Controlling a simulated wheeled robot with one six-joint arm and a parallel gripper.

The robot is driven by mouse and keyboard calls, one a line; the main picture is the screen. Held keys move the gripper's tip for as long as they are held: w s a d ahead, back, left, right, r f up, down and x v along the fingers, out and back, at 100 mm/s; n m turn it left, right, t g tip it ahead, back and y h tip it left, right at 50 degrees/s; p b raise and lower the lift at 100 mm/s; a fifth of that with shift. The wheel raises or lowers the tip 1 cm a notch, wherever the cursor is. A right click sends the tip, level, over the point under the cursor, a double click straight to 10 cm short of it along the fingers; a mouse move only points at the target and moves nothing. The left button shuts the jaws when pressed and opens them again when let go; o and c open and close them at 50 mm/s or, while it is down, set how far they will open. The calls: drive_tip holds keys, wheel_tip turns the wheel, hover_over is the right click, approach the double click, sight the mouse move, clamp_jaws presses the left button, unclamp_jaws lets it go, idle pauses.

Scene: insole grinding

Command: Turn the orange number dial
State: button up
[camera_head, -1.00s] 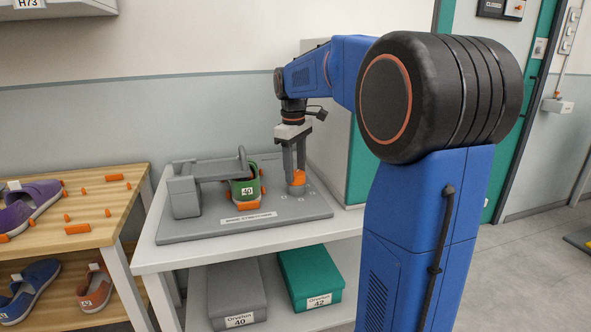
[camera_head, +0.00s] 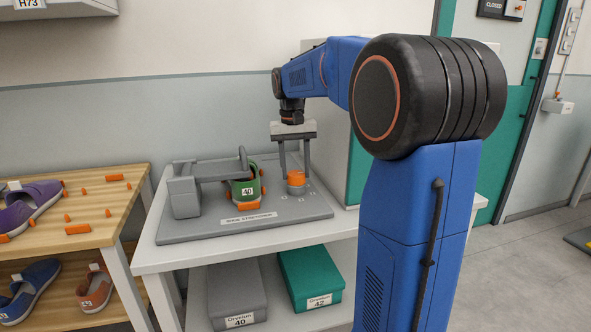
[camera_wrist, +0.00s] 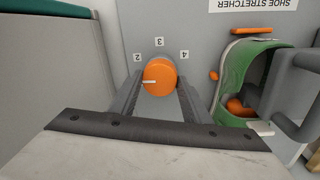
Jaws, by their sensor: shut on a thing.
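The orange number dial (camera_head: 296,177) stands on a grey base at the right of the shoe stretcher (camera_head: 185,195). In the wrist view the dial (camera_wrist: 160,76) shows a white mark pointing left. Small plates 2, 3 and 4 sit in an arc just beyond it. My gripper (camera_head: 295,178) points down with one finger on each side of the dial, shut on it; it also shows in the wrist view (camera_wrist: 159,92). A green shoe (camera_head: 244,186) labelled 40 is on the stretcher, left of the dial.
The stretcher's grey lever (camera_head: 243,157) rises near the shoe. A wooden table (camera_head: 120,205) at left holds a purple shoe and orange pieces. Grey (camera_head: 237,290) and teal (camera_head: 310,278) boxes sit on the shelf below. A teal-sided cabinet (camera_head: 352,160) stands close behind at right.

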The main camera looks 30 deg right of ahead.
sight(293, 172)
drive_tip(key=m, duration=0.5)
drive_tip(key=shift+d, duration=0.1)
drive_tip(key=shift+m, duration=0.3)
idle(0.4)
drive_tip(key=o, duration=1)
drive_tip(key=shift+o, duration=0.2)
wheel_tip(293, 172, up, 17)
drive_tip(key=w, duration=0.1)
drive_tip(key=shift+a+r, duration=0.2)
drive_tip(key=shift+a, duration=0.1)
